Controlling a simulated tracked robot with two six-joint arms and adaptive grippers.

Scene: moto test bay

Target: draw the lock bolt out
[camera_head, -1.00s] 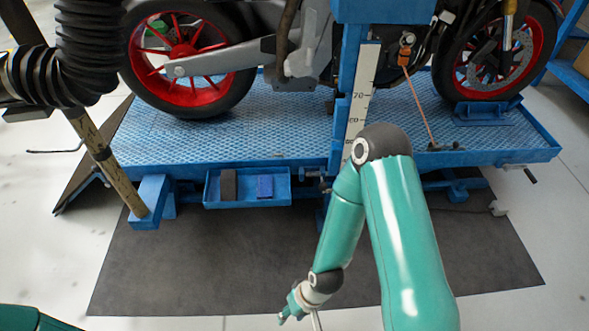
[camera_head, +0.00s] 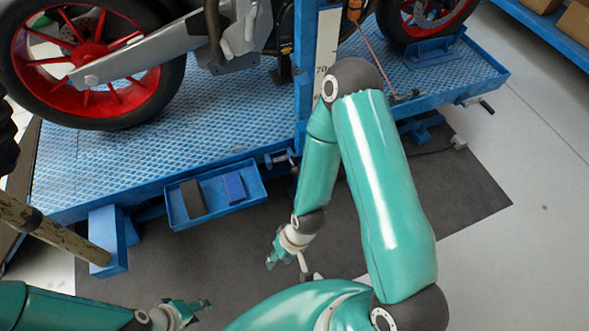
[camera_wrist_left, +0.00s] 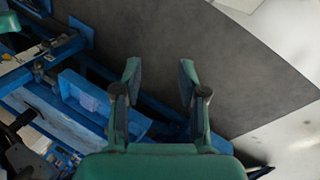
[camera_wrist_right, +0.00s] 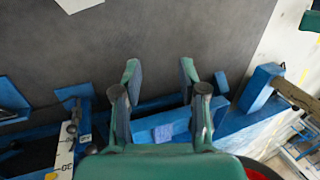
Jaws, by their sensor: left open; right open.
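A small metal pin-like fitting, probably the lock bolt (camera_head: 283,158), sits in a blue bracket on the lift table's front edge, right of the shallow tray, in the head view. Its fine shape is too small to tell. My right gripper (camera_head: 272,261) is open and empty, below and slightly left of the fitting and apart from it. The right wrist view shows its two spread fingers (camera_wrist_right: 160,76) with nothing between them. My left gripper (camera_head: 203,303) is low in the head view, left of the right one. Its fingers (camera_wrist_left: 160,78) are open and empty.
The blue lift table (camera_head: 230,110) carries a motorcycle with red wheels (camera_head: 90,55). A shallow blue tray (camera_head: 215,212) holds a dark block and a blue block. The dark mat (camera_head: 440,190) is clear at the right.

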